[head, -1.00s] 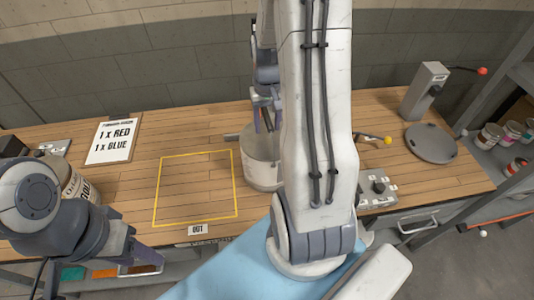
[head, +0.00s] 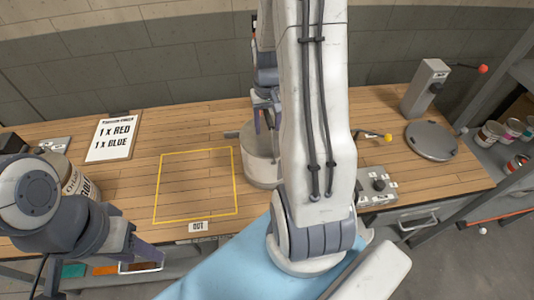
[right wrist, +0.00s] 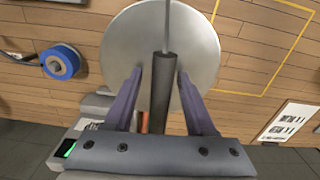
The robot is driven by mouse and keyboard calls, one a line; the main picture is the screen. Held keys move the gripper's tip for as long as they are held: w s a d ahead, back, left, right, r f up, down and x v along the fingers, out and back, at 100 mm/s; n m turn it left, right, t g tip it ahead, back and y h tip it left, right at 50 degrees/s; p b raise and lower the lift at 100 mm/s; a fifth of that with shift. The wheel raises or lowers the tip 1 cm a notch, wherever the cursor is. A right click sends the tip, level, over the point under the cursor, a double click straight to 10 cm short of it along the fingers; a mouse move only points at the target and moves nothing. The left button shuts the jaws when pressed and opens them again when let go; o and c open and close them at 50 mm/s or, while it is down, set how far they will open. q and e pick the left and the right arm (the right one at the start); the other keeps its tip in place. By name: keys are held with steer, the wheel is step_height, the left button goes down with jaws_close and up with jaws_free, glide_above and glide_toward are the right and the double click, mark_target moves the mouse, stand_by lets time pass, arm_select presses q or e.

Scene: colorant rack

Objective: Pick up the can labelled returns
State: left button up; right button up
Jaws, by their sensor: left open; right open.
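A wide pale can (head: 260,165) stands on the bench just right of the yellow outlined square, partly behind my right arm. No label on it can be read, so I cannot tell if it says returns. The right wrist view shows its round grey top (right wrist: 125,40) and a dark grip (right wrist: 160,95) on a thin rod. My right gripper (head: 266,125) is above the can, its open fingers (right wrist: 160,80) on either side of the grip. A second can (head: 80,182), with partly hidden lettering, stands at the left behind my left arm. My left gripper (head: 150,262) is open and empty at the front edge.
The yellow outlined square (head: 197,153) is empty, with an OUT tag (head: 198,226) in front. A RED and BLUE order board (head: 115,137) lies left. A grey round plate (head: 431,141) and lever post (head: 424,88) stand right. A blue roll (right wrist: 60,61) shows in the wrist view.

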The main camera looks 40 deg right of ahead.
jaws_close()
stand_by(1.4)
